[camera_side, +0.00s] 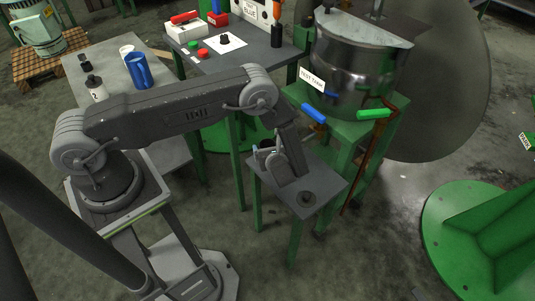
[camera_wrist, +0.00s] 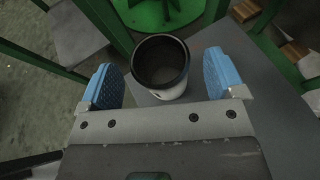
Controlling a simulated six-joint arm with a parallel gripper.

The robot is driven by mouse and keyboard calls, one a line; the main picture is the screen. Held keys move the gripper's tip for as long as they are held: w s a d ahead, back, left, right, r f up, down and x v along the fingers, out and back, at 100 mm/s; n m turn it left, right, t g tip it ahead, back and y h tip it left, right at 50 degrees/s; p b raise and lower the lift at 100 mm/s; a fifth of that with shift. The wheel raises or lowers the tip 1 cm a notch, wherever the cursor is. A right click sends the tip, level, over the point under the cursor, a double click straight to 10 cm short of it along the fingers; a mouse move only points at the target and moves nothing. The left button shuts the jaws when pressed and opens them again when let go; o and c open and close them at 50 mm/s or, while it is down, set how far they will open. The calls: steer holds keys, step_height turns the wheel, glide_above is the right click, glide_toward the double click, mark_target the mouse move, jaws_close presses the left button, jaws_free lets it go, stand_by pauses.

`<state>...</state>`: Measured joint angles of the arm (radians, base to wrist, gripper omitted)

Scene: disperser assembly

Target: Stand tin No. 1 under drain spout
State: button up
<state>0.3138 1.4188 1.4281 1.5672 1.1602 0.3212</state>
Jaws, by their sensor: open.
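My gripper (camera_wrist: 164,78) is open, its two blue ridged pads apart. An open-topped tin (camera_wrist: 174,93) with a dark rim and white side stands on a grey surface between the pads in the wrist view, with gaps on both sides. No number is readable on it. In the side view my gripper (camera_side: 268,155) is low over the small green-legged stand (camera_side: 325,183), and the tin cannot be made out clearly there. The metal paint tank (camera_side: 350,70) stands behind, with a blue handle (camera_side: 313,113) and a green handle (camera_side: 372,114) low on it. The spout's mouth is not clear.
A dark round piece (camera_side: 307,198) sits on the small stand. A brown pipe (camera_side: 374,150) runs down beside the tank. The floor in front is clear.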

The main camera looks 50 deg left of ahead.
steer(key=shift+x, duration=1.45)
steer(key=shift+c, duration=0.4)
steer(key=c, duration=1)
steer(key=shift+r, duration=0.1)
